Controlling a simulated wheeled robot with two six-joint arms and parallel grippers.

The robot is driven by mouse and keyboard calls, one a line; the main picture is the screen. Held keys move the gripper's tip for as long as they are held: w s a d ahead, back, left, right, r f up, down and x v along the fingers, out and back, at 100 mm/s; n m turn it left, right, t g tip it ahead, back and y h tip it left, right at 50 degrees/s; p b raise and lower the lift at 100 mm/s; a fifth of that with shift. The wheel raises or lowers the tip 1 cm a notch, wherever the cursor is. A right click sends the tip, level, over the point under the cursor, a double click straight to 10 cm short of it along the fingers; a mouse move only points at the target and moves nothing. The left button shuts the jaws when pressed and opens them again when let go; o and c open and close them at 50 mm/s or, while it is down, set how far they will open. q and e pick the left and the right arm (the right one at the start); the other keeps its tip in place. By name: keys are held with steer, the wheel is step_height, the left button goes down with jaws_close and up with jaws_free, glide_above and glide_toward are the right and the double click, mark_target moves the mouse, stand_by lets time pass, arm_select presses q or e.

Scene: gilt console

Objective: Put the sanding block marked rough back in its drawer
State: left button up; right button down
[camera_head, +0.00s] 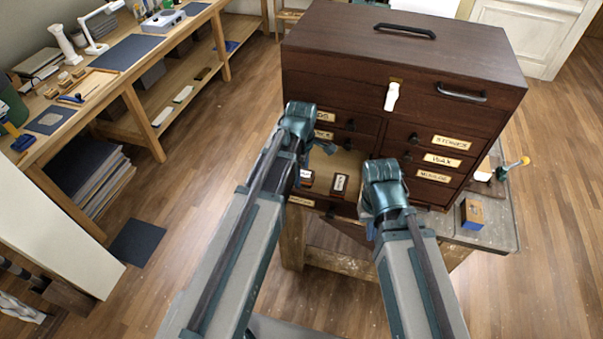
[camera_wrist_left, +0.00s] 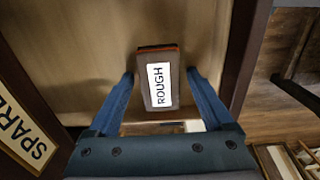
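The sanding block marked ROUGH (camera_wrist_left: 158,85) is dark with a reddish edge and a white label. It is between the fingers of my left gripper (camera_wrist_left: 160,76), over the pale floor of an open drawer (camera_wrist_left: 80,45). A narrow gap shows on each side of it, so the gripper looks open around it. In the head view two small labelled blocks show at the open drawer (camera_head: 347,163), one at the left (camera_head: 307,178) and one at the right (camera_head: 340,185); their words are too small to read. My right gripper is mostly hidden behind its arm.
The dark wooden chest (camera_head: 400,60) stands on a worn bench, its other visible drawers shut. A SPARE label (camera_wrist_left: 25,130) is left of the open drawer. A blue and tan block (camera_head: 472,214) lies on the bench at right. A long workbench (camera_head: 130,60) stands at left.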

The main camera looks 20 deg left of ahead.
mark_target(302, 175)
arm_select(q)
steer(key=shift+r, duration=0.1)
step_height(302, 175, up, 12)
steer(key=p, duration=1.2)
steer(key=s+d+m, duration=0.2)
steer(key=m, duration=0.1)
steer(key=s+d+m, duration=0.2)
steer(key=s+m, duration=0.1)
steer(key=m, duration=0.1)
steer(key=s+d+m, duration=0.3)
steer(key=m, duration=0.1)
steer(key=shift+s+r+y, duration=0.1)
steer(key=shift+y, duration=0.2)
steer(key=s+d+m, duration=0.3)
steer(key=s+m, duration=0.3)
steer(key=m, duration=0.4)
steer(key=shift+d+y, duration=0.25)
steer(key=shift+y, duration=0.05)
steer(key=shift+s, duration=0.1)
steer(key=shift+s, duration=0.1)
